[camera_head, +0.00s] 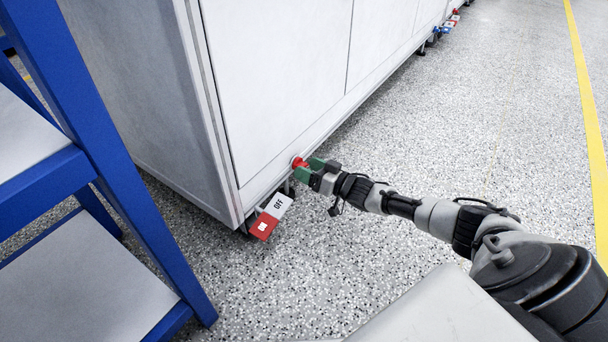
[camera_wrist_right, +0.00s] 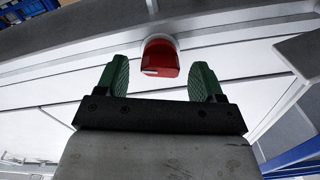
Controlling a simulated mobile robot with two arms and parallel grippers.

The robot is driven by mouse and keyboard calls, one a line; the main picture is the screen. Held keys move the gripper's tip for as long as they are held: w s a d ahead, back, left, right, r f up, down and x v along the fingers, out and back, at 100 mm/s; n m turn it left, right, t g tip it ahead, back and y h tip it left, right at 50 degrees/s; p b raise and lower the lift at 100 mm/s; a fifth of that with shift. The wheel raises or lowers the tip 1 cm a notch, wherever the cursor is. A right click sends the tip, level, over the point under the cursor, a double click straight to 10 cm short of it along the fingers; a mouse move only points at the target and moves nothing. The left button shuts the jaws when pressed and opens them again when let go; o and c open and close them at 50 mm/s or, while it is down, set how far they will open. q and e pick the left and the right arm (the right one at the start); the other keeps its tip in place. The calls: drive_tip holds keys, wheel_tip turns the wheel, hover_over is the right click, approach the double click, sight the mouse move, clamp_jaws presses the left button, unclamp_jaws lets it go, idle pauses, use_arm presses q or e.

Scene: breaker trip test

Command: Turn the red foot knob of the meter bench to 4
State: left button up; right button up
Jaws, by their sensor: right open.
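The red knob (camera_head: 299,162) sits low on the front of the white cabinet (camera_head: 275,80), near its front corner. In the right wrist view the red knob (camera_wrist_right: 161,56) has a small pale mark at its lower left edge. My right gripper (camera_head: 306,169) is at the knob, with its green fingers spread. In the right wrist view, the open right gripper (camera_wrist_right: 160,78) has one finger on each side of the knob, with visible gaps. No scale numbers are readable, so the setting cannot be told. My left gripper is not in view.
A red and white tag reading OFF (camera_head: 278,206) hangs beside the cabinet's bottom corner. A blue-framed shelf (camera_head: 150,190) stands at the left. More small red and blue fittings (camera_head: 436,31) show farther along the cabinets. The speckled floor (camera_head: 480,110) at the right is clear.

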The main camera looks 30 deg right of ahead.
drive_tip(key=shift+b+x, duration=0.3)
drive_tip(key=shift+x, duration=0.6)
drive_tip(key=shift+c, duration=0.3)
drive_tip(key=c, duration=0.9)
drive_tip(key=shift+o, duration=0.2)
